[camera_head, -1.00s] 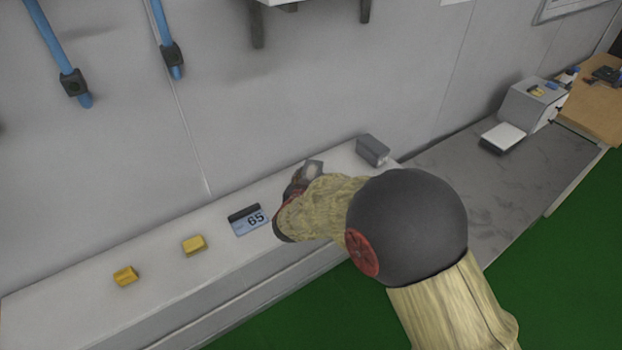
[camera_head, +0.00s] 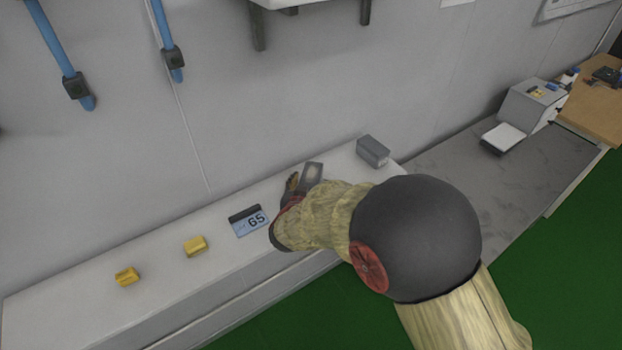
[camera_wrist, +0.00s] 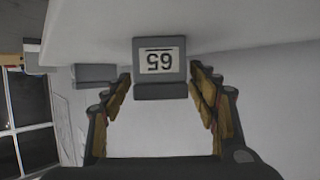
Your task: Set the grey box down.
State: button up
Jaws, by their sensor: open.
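A grey box (camera_head: 313,172) with a pale label stands on the white ledge (camera_head: 60,309), just beyond my gripper (camera_head: 296,184). In the wrist view this grey box (camera_wrist: 160,91) appears upside down between my fingers, its label reading 65. My gripper (camera_wrist: 162,82) is open, with a finger on either side of the box and a visible gap to each. The box appears to rest on the ledge. My arm hides part of the ledge in the head view.
A second grey box (camera_head: 372,151) stands to the right near the ledge's end, also in the wrist view (camera_wrist: 95,75). A wall rises behind.

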jog(key=p+v, duration=0.1)
jog(key=v, duration=0.8)
jog(key=shift+p, duration=0.4)
jog(key=shift+w+r, duration=0.15)
jog(key=shift+r, duration=0.15)
notch_tip(320, 180, up, 8)
jog(key=y, duration=0.4)
jog(key=s+d+r+n+g+y, duration=0.2)
jog(key=s+d+r+g, duration=0.15)
jog(key=s+r, duration=0.3)
jog(key=s+d+g+h, duration=0.3)
jog(key=s+d+g, duration=0.1)
jog(key=s+d, duration=1.4)
jog(key=s, duration=0.3)
jog(key=shift+h, duration=0.3)
jog(key=shift+r, duration=0.15)
jog(key=shift+f+b, duration=0.3)
jog(key=shift+b, duration=0.05)
